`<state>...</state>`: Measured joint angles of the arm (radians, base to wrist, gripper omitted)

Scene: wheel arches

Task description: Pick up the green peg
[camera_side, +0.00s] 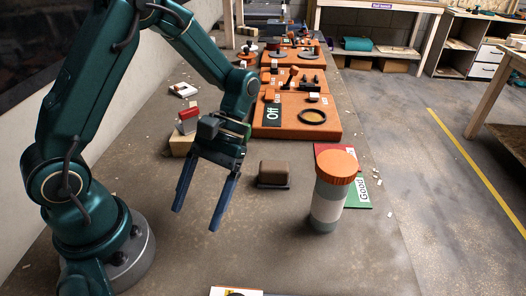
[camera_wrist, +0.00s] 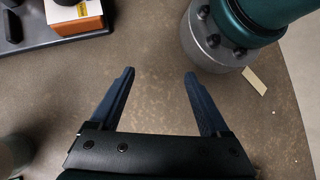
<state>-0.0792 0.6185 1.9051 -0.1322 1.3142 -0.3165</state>
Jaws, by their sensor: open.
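I cannot make out a green peg in either view. My gripper (camera_side: 197,218) hangs above the grey-brown bench in the side view, to the left of a small brown block. Its two dark blue fingers point down, spread wide apart with nothing between them. In the wrist view my gripper (camera_wrist: 160,73) is also open, with only bare bench between the fingers.
A jar with an orange lid (camera_side: 328,205) stands right of my gripper, beside a red and green card (camera_side: 362,193). Orange panels (camera_side: 325,125) sit behind. A dark tray (camera_wrist: 40,42) holds an orange-and-white box (camera_wrist: 75,18).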

